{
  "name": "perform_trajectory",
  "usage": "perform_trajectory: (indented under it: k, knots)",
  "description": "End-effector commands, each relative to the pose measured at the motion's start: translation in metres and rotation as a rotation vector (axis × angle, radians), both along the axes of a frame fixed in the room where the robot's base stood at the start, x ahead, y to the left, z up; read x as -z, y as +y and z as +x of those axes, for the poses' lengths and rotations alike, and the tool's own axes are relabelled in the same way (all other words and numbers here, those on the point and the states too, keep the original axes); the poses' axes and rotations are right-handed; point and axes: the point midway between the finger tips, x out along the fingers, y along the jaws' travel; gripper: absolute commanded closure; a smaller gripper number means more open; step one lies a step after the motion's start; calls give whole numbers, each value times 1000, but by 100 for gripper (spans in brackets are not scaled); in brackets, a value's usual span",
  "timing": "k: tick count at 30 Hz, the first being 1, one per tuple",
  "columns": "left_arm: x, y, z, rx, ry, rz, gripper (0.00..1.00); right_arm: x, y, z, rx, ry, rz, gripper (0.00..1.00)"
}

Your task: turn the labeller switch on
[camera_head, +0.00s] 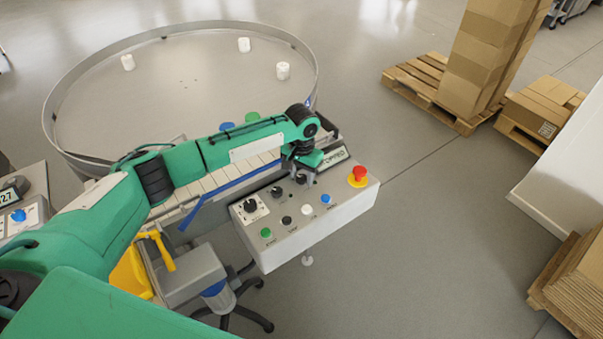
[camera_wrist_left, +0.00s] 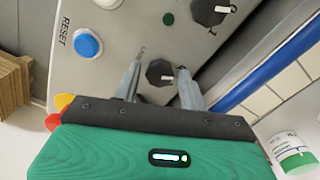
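A grey control panel (camera_head: 340,195) carries a row of black rotary knobs and a row of coloured buttons. My left gripper (camera_head: 301,171) is over the panel's back right part, at the rightmost black knob (camera_head: 300,179). In the left wrist view, the two fingers of my left gripper (camera_wrist_left: 162,59) are apart, with a black knob (camera_wrist_left: 160,72) between them. I see gaps beside the knob, so the gripper is open and not clamped on it. The labels by the knobs are too small to read, so I cannot tell which is the labeller switch. My right gripper is not in view.
A blue button (camera_wrist_left: 88,44) marked RESET and a second knob (camera_wrist_left: 210,10) are nearby. A round metal table (camera_head: 200,80) with white jars stands behind.

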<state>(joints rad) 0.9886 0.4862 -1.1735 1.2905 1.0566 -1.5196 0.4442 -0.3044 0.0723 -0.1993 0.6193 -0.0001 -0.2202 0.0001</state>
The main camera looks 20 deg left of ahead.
Motion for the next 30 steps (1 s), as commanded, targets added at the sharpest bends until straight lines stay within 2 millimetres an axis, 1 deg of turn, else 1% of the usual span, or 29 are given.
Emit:
perform_trajectory:
  k: [1,3,5,11,17,23,30]
  knots:
    - [0,0,0,0,0,0,68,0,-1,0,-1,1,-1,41]
    - [0,0,0,0,0,0,82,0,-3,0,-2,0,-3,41]
    - [0,0,0,0,0,0,92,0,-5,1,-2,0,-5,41]
    - [-1,0,0,9,0,-1,92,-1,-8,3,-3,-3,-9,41]
    - [-2,0,0,67,0,0,92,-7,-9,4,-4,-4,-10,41]
    - [-3,0,0,198,0,-1,92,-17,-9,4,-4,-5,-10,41]
    - [-3,0,0,421,0,-1,92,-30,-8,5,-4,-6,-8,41]
